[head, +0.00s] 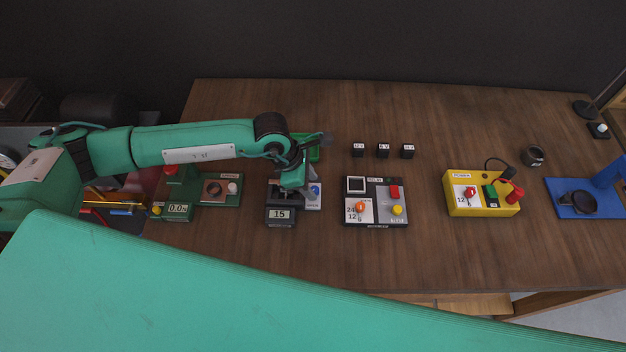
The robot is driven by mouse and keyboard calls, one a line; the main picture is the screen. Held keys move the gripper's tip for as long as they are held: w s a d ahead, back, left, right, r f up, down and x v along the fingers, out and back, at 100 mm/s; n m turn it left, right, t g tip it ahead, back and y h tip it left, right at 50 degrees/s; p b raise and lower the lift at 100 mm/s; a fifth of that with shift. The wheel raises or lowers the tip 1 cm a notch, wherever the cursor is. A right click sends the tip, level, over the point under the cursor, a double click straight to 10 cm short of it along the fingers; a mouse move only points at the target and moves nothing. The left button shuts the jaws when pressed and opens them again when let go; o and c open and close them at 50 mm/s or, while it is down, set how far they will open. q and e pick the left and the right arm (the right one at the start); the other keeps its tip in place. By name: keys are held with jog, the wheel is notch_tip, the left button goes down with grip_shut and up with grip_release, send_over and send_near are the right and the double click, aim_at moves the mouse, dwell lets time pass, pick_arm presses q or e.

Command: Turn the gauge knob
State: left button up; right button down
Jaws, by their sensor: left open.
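My left gripper (297,190) reaches in from the left and points down over a small grey device (281,215) whose display reads 15. A blue knob (315,189) shows on the device's light panel, just right of the gripper. The gripper is open and hides part of this device; whether a finger touches the knob I cannot tell. Other knobs are an orange one (361,207) on the dark panel box and a red one (470,192) on the yellow box. No readable label marks which is the gauge knob. My right gripper is not in view.
A green device (176,212) stands left. The dark panel box (376,220) and yellow box (480,207) stand right, with three small black blocks (383,151) behind. A blue stand (571,206) is at far right. The wooden table (440,115) is clear at the back.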

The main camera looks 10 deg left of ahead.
pick_arm(q)
jog(key=shift+x, duration=1.05)
grip_shut()
jog(key=shift+f, duration=0.1)
jog(key=m+g+b, duration=0.1)
jog(key=m+b, duration=0.2)
jog(key=b, duration=0.4)
jog(key=m+g+b, duration=0.1)
jog(key=m+b, duration=0.3)
jog(key=b, duration=0.4)
jog(key=shift+w+f+m+g+y, duration=0.2)
jog(key=shift+m+g+y, duration=0.1)
jog(key=shift+g, duration=0.1)
jog(key=shift+r+m+b, duration=0.25)
jog(key=shift+m+b, duration=0.35)
jog(key=shift+b, duration=0.4)
jog(key=shift+g, duration=0.3)
jog(key=shift+r, duration=0.1)
